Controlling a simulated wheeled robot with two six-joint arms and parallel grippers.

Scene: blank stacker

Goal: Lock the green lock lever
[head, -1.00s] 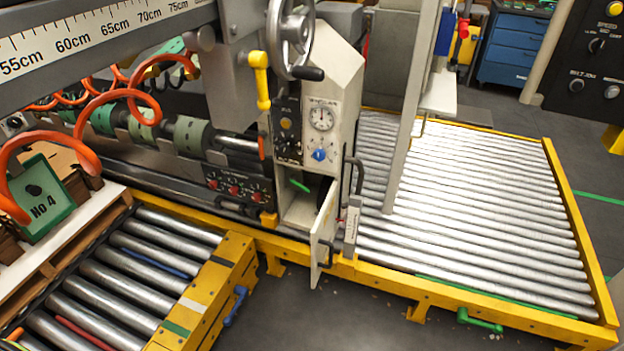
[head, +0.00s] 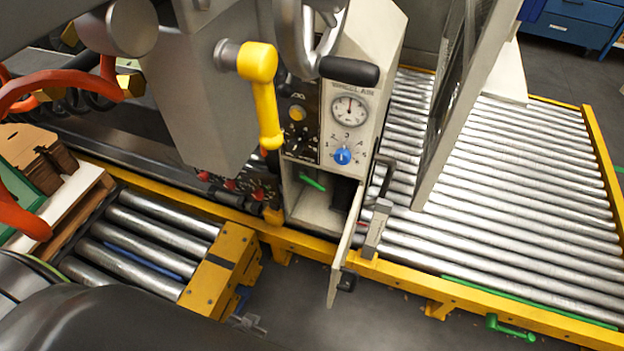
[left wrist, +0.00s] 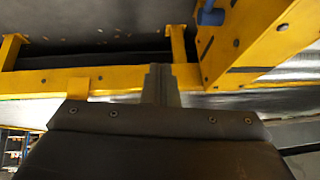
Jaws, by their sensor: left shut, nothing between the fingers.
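Two green levers show in the head view. One green lever (head: 313,181) is inside the open cabinet (head: 312,212) under the gauge panel. The other green lever (head: 508,328) hangs on the front yellow rail of the right conveyor at the lower right. I cannot tell from the picture which is the lock lever. My left gripper (head: 250,323) is at the bottom, left of both levers and touching neither. In the left wrist view its fingers (left wrist: 161,84) are together and empty, near a yellow frame. My right gripper is not in view.
The cabinet door (head: 346,245) stands open toward me. A yellow handle (head: 262,95) and a handwheel with a black knob (head: 349,70) overhang the cabinet area. A yellow rail (head: 440,292) edges the right conveyor. A blue lever (left wrist: 210,13) shows in the left wrist view. The floor in front is clear.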

